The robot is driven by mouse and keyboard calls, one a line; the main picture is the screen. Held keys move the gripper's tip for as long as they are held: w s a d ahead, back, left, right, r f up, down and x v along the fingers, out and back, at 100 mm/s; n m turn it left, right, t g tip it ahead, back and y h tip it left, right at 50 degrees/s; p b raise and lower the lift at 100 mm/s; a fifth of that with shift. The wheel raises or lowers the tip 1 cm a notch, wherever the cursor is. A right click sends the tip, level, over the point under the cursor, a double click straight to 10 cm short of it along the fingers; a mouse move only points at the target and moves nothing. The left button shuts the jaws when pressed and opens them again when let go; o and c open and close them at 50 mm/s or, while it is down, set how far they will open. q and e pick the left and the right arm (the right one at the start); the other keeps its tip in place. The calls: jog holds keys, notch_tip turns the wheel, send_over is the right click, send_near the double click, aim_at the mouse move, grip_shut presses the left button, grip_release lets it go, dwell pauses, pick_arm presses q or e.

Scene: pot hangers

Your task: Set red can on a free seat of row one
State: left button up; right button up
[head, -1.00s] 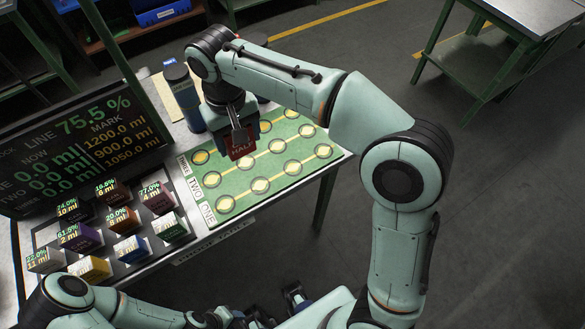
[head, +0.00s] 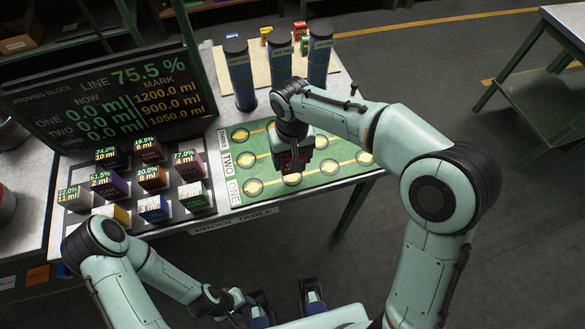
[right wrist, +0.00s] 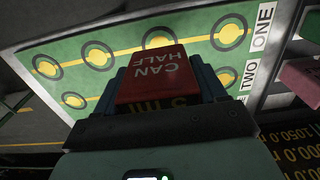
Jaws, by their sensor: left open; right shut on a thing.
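The red can (right wrist: 158,80), a small block lettered "CAN HALF", is held in my right gripper (right wrist: 165,95), which is shut on it. In the head view the red can (head: 288,163) shows above the green board (head: 270,196), appearing just behind the second seat from the left of row one. I cannot tell its height. Row one is the front row, beside the label ONE (head: 234,193); its yellow-centred ring seats, such as the leftmost (head: 253,187), look empty. Some seats behind are hidden by my right arm. My left gripper (head: 238,300) is open and empty, low in front of the table.
A dark tray with several labelled blocks, including a purple block (head: 109,187), lies left of the board. A display screen (head: 100,110) stands behind it. Blue cylinders (head: 241,78) stand behind the board. A side table (head: 565,40) is at far right.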

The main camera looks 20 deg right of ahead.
jog(key=shift+f+b, duration=0.3)
jog(key=shift+f, duration=2.35)
jog(key=shift+f, duration=0.15)
jog(key=o, duration=1.3)
jog(key=shift+r, duration=0.25)
notch_tip(320, 180, up, 12)
jog(key=shift+f+p, duration=0.1)
jog(key=shift+p, duration=0.8)
